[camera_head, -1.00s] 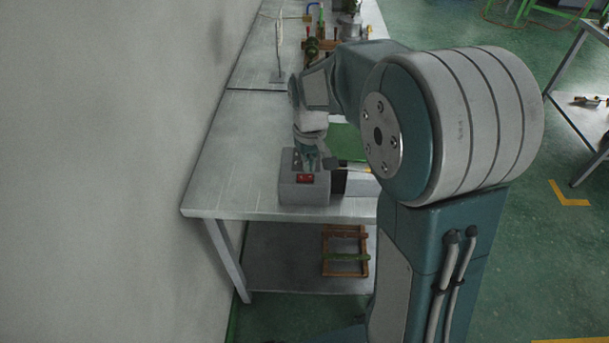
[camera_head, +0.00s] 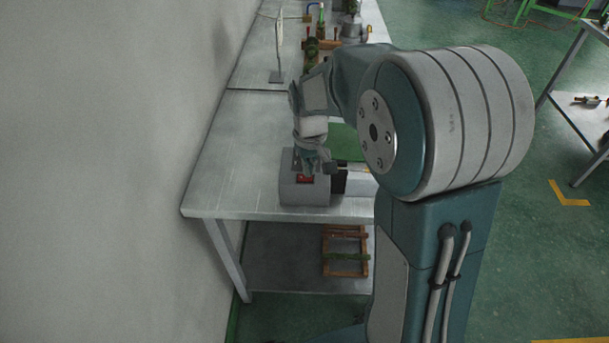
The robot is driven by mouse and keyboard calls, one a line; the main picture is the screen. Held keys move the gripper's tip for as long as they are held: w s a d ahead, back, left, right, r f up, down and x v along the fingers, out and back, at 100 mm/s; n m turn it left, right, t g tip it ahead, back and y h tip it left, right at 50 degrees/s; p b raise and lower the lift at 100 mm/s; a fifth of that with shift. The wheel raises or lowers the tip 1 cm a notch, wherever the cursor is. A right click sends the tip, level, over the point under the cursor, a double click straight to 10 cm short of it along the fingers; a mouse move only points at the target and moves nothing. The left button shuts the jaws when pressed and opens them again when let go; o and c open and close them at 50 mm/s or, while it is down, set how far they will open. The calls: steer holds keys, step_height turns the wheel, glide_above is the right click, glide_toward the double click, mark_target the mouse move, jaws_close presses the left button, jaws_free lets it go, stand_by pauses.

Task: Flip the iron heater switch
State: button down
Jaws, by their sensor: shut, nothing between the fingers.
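The iron heater is a grey box (camera_head: 303,194) at the front edge of the metal table, with a red switch (camera_head: 304,179) on the side that faces me. My gripper (camera_head: 311,172) is shut and empty. It points down at the top front of the box, right over the switch, and hides part of it. I cannot tell whether the fingertips touch the switch. A dark part and a thin rod (camera_head: 357,170) stick out to the right of the box, partly hidden by my arm.
The table (camera_head: 235,170) is bare left of the heater, up to the wall. A green mat (camera_head: 345,142) lies behind it. A small stand (camera_head: 278,60) and other tools stand further back. A wooden frame (camera_head: 345,268) lies on the lower shelf.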

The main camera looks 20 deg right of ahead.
mark_target(309, 178)
steer(key=shift+f, duration=0.6)
stand_by(0.3)
steer(key=shift+r, duration=3.5)
steer(key=shift+s+r, duration=0.25)
steer(key=shift+r, duration=0.05)
steer(key=s+r+m+t, duration=0.1)
steer(key=s+r+t, duration=0.1)
steer(key=s, duration=0.8)
steer(key=s+r+m+t, duration=0.1)
steer(key=s+r+t, duration=0.2)
steer(key=s, duration=0.7)
steer(key=shift+s+r+t, duration=0.25)
steer(key=shift+r+t, duration=0.05)
steer(key=shift+r, duration=0.6)
